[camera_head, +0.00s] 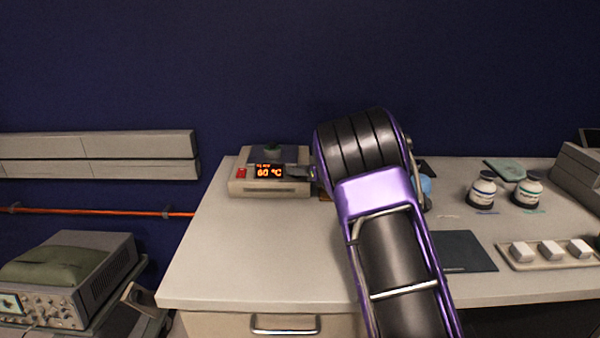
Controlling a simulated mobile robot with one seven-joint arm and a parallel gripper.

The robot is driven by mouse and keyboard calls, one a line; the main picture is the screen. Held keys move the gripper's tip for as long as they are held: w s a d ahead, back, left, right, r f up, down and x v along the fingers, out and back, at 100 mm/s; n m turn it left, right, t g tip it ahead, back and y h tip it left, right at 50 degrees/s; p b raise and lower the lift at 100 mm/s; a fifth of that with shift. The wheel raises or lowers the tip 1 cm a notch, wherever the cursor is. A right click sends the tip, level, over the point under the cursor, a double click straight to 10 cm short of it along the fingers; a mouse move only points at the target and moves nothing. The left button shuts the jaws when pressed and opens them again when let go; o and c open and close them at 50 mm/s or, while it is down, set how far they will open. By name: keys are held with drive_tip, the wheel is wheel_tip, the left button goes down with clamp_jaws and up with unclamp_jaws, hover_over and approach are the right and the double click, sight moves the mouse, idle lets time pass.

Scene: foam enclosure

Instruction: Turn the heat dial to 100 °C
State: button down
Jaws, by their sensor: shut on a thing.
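The heater (240,188) is a pale box with a dark top plate at the back left of the bench. Its orange display (269,171) reads 60 °C. A red switch (241,173) is left of the display. My arm reaches up from the lower right, and my gripper (302,173) is at the right end of the heater's front. The gripper is small and dark here, and is shut on the heat dial, which it and my arm hide from view. The dial's pointer and marks cannot be seen.
A small dark green thing (271,149) sits on the heater's plate. Two labelled jars (482,190) (528,190), a dark mat (462,251) and a tray (510,259) with three white blocks are to the right. The bench (250,255) is clear in front of the heater.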

drive_tip(key=shift+s+a+f+m+t+h+b, duration=0.15)
drive_tip(key=shift+m+t+h+b, duration=0.2)
drive_tip(key=shift+m+h+b, duration=0.2)
drive_tip(key=shift+a+f+m+t+h+b, duration=0.15)
drive_tip(key=shift+m+t+h+b, duration=0.25)
drive_tip(key=shift+b, duration=0.25)
drive_tip(key=m+h, duration=0.1)
drive_tip(key=h, duration=0.1)
drive_tip(key=m+t+h, duration=0.1)
drive_tip(key=m+h, duration=0.1)
drive_tip(key=shift+s+a+r+m+b, duration=0.1)
drive_tip(key=shift+a+r+m+b, duration=0.15)
drive_tip(key=shift+a+b, duration=0.1)
drive_tip(key=m+h, duration=0.3)
drive_tip(key=h, duration=0.1)
drive_tip(key=shift+a+t, duration=0.15)
drive_tip(key=shift+t, duration=0.2)
drive_tip(key=shift+a+m+g+h+p, duration=0.1)
drive_tip(key=shift+m+g+h+p, duration=0.6)
drive_tip(key=shift+m+h, duration=1.5)
drive_tip(key=shift+c, duration=2.4)
unclamp_jaws()
drive_tip(key=shift+a+r+p, duration=0.15)
drive_tip(key=shift+r+p, duration=0.05)
drive_tip(key=shift+p, duration=0.1)
